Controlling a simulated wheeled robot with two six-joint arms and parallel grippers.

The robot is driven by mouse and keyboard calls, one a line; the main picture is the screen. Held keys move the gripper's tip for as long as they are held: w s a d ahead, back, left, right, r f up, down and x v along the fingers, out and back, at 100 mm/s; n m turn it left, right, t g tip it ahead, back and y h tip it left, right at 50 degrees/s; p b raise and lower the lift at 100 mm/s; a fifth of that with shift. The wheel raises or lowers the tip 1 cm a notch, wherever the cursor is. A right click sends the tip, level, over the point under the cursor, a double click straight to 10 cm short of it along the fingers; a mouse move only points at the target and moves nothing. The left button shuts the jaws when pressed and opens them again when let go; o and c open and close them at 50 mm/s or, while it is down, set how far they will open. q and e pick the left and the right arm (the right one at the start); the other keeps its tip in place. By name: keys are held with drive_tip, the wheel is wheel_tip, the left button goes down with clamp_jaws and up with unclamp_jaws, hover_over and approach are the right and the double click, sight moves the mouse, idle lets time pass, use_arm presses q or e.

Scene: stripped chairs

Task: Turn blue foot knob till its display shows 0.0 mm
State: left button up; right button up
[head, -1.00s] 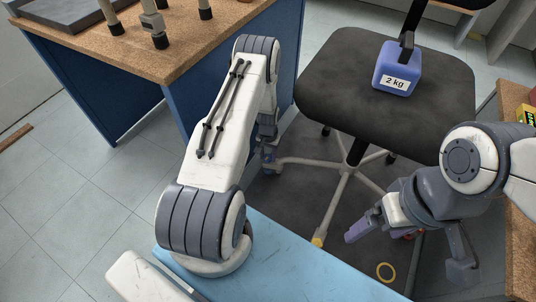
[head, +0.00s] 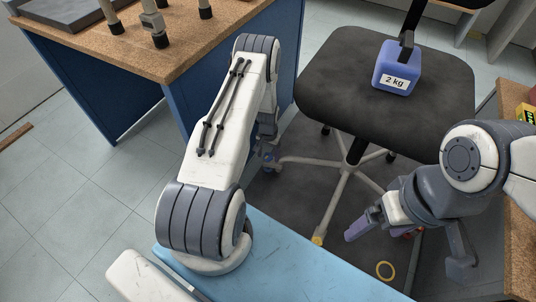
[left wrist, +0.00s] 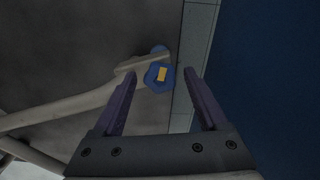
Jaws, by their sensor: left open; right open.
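The blue foot knob (left wrist: 161,78) sits at the end of a beige chair-base leg (left wrist: 85,104) in the left wrist view. Its small display (left wrist: 162,74) shows as a yellow patch; no digits are readable. My left gripper (left wrist: 160,72) is open, its purple fingers on either side of the knob, apart from it in the picture. Whether they touch it I cannot tell. My right gripper (head: 368,228) is open and empty, low beside the chair base.
The black chair seat (head: 385,85) carries a blue 2 kg weight (head: 396,78). A yellow foot (head: 318,240) ends another leg. A yellow ring (head: 385,270) lies on the dark mat. A blue-sided bench (head: 185,130) stands close beside my left arm.

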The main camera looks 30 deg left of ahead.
sight(268, 156)
use_arm(q)
wheel_tip(268, 156, up, 10)
drive_tip(key=p, duration=0.4)
drive_tip(key=shift+r, duration=0.25)
drive_tip(key=shift+s, duration=0.1)
